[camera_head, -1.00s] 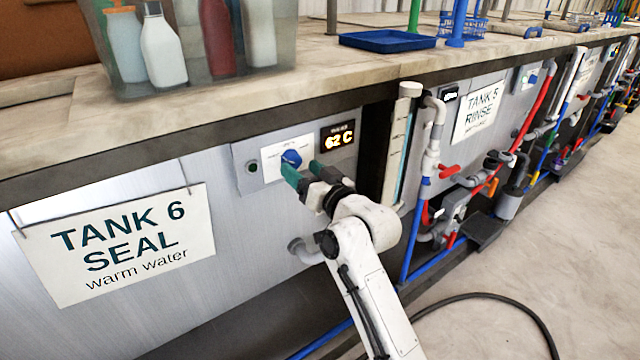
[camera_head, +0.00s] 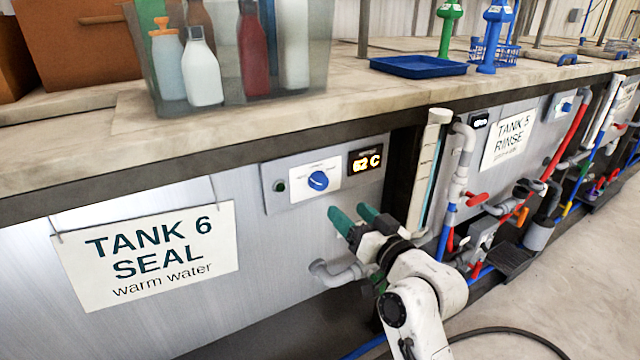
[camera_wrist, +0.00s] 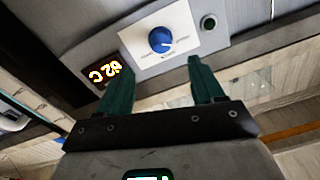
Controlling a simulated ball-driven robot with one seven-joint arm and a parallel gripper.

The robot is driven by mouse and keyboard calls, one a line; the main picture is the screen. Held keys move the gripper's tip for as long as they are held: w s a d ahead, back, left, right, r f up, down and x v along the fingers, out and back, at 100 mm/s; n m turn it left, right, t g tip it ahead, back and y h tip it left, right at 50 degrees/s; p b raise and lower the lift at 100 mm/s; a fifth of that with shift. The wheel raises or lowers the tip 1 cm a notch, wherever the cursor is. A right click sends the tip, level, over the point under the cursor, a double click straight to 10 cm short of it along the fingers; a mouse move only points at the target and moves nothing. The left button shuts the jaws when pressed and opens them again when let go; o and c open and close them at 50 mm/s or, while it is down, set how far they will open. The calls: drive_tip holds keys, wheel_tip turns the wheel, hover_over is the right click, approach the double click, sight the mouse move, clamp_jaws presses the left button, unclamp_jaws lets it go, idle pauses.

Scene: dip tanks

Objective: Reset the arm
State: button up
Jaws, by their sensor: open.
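My gripper (camera_head: 350,216) is open and empty in the head view, its two green fingers apart, below and to the right of the blue knob (camera_head: 318,181) on the Tank 6 control panel (camera_head: 277,197). In the wrist view my gripper's fingers (camera_wrist: 156,82) point toward the same panel, with the blue knob (camera_wrist: 161,40) beyond and between them. The fingers do not touch the knob. A display (camera_head: 365,160) beside the knob reads 62 C.
A Tank 6 Seal sign (camera_head: 150,255) hangs left of my arm. A grey pipe elbow (camera_head: 335,273) sits just below the gripper. Pipes and a red valve handle (camera_head: 478,197) are to the right. A clear bin (camera_head: 290,85) with bottles stands on the counter. Open floor lies at right.

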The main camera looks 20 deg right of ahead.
drive_tip(key=s+f+g+h, duration=0.1)
drive_tip(key=s+f+g, duration=0.2)
drive_tip(key=s+f, duration=0.3)
drive_tip(key=s+f+g, duration=0.2)
drive_tip(key=s+f, duration=0.1)
drive_tip(key=f, duration=0.5)
drive_tip(key=s+d+f+g+h, duration=0.1)
drive_tip(key=s+d+f+g, duration=0.1)
drive_tip(key=s+f+g, duration=0.5)
drive_tip(key=s+d+f+h, duration=0.15)
drive_tip(key=s+f, duration=0.35)
drive_tip(key=s, duration=0.7)
drive_tip(key=s+d+f+g+h, duration=0.25)
drive_tip(key=s+g, duration=0.25)
drive_tip(key=s, duration=0.9)
wheel_tip(320, 180, up, 15)
drive_tip(key=p, duration=1.4)
drive_tip(key=shift+w+d+m+y, duration=0.3)
drive_tip(key=shift+d+m+y, duration=0.1)
drive_tip(key=shift+c, duration=0.4)
